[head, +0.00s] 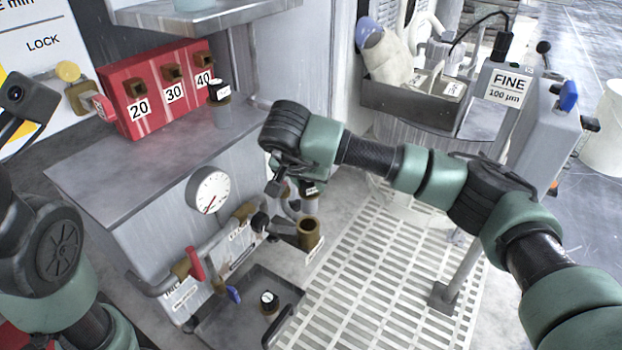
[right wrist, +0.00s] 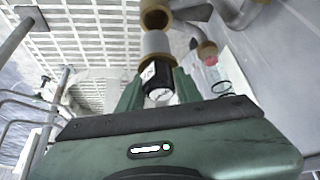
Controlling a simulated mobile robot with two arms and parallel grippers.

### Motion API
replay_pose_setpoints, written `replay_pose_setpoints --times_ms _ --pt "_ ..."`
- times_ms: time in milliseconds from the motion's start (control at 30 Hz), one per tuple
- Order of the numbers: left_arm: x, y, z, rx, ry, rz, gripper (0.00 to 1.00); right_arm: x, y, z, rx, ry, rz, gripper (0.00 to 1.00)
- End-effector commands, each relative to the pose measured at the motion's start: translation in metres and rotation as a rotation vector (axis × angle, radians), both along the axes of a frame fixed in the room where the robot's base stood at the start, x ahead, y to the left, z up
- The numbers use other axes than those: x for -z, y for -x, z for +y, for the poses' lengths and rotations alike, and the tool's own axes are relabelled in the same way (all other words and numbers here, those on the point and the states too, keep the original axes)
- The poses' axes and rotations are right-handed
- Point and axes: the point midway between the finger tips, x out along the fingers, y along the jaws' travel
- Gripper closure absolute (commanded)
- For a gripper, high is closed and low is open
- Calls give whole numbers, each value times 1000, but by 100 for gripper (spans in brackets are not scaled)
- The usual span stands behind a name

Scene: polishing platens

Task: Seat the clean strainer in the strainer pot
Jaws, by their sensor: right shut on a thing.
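My right gripper (right wrist: 158,84) is shut on a strainer with a black, white-labelled cap (right wrist: 150,76) and a pale grey cylindrical body (right wrist: 157,46). In the head view the right gripper (head: 290,190) hangs low under its wrist and partly hides the strainer. The open brass strainer pot (head: 309,234) stands just below and to the right of it. In the right wrist view the pot's mouth (right wrist: 155,17) lies beyond the strainer's far end. I cannot tell whether they touch. My left arm shows at the left edge; its gripper fingers do not show.
Another black-capped cylinder (head: 220,103) stands on the grey cabinet top. Pipes with a red-handled valve (head: 195,264) and a pressure gauge (head: 209,191) line the cabinet front. Floor grating (head: 385,265) lies right of the pot.

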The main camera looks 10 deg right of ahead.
Motion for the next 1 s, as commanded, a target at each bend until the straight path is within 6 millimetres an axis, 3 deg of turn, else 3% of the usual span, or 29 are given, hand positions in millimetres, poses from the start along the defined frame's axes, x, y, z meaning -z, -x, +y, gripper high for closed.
replay_pose_setpoints --times_ms 400,1000 --pt "20 0 0 0 -1 -1 48 39 0 0 1 0 -1 100" --pt "22 -1 0 -1 -1 1 48 44 0 0 0 0 0 100"
